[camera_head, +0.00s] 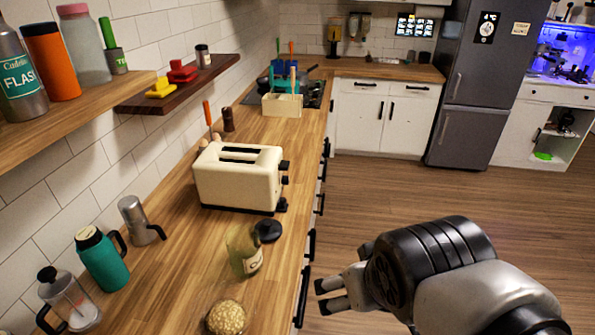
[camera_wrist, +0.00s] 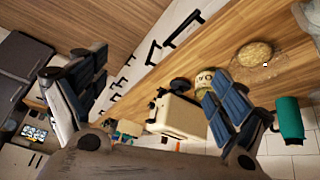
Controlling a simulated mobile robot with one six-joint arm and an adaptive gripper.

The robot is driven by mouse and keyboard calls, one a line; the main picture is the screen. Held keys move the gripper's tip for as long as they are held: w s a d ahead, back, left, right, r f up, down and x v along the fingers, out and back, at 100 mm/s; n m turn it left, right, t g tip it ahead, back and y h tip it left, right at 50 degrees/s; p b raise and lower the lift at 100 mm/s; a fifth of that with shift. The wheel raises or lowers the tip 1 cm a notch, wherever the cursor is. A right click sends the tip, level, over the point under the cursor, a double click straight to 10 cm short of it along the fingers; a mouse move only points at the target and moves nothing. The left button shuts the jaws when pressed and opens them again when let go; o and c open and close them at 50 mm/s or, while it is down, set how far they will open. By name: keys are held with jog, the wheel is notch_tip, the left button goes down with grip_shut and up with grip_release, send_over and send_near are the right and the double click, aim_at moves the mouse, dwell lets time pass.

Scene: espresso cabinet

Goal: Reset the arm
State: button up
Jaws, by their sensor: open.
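My gripper (camera_head: 335,295) is at the lower right in the head view, out over the floor just beyond the counter's front edge. Its two fingers are apart and nothing is between them. In the wrist view my gripper (camera_wrist: 150,100) shows its dark finger pads spread wide, with the counter behind. A glass jar (camera_head: 244,250) stands on the counter to the left of the gripper, apart from it. A dark round lid (camera_head: 268,230) lies beside the jar.
A cream toaster (camera_head: 238,177), a bowl of grainy food (camera_head: 227,317), a teal jug (camera_head: 102,258) and a moka pot (camera_head: 140,220) stand on the wooden counter. Shelves (camera_head: 75,110) hang on the left wall. A grey fridge (camera_head: 478,80) stands behind. The floor (camera_head: 400,195) is clear.

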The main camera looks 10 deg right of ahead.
jog(key=s+a+g+y, duration=0.1)
jog(key=s+a, duration=0.1)
jog(key=s, duration=0.3)
jog(key=shift+s+a, duration=0.2)
jog(key=shift+s, duration=0.1)
